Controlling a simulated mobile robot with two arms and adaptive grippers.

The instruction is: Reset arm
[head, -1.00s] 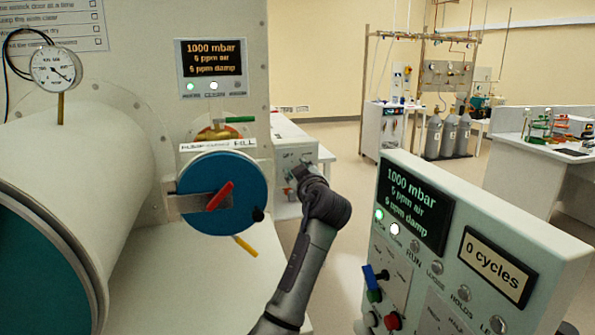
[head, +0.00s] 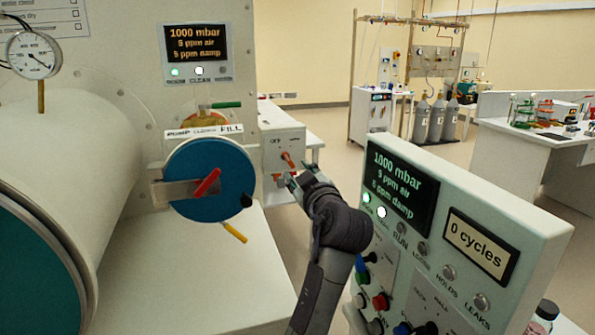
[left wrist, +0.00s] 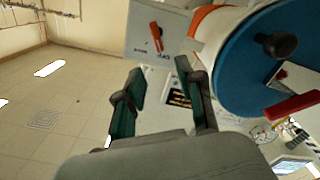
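My left gripper (head: 298,180) is in the middle of the head view, in front of a pale switch box (head: 268,150) marked OFF. In the left wrist view its two green-padded fingers (left wrist: 160,85) stand apart with nothing between them. An orange lever (head: 288,160) on the box shows just above the gripper, and it also shows in the left wrist view (left wrist: 156,37) beyond the fingers. I cannot tell whether the gripper touches the box. My right gripper is in neither view.
A blue round door (head: 215,195) with a red handle (head: 207,183) is left of my arm. A white antechamber cylinder (head: 75,170) fills the far left. A control panel (head: 490,220) reading 0 cycles stands close on the right. Open floor (head: 335,185) lies behind.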

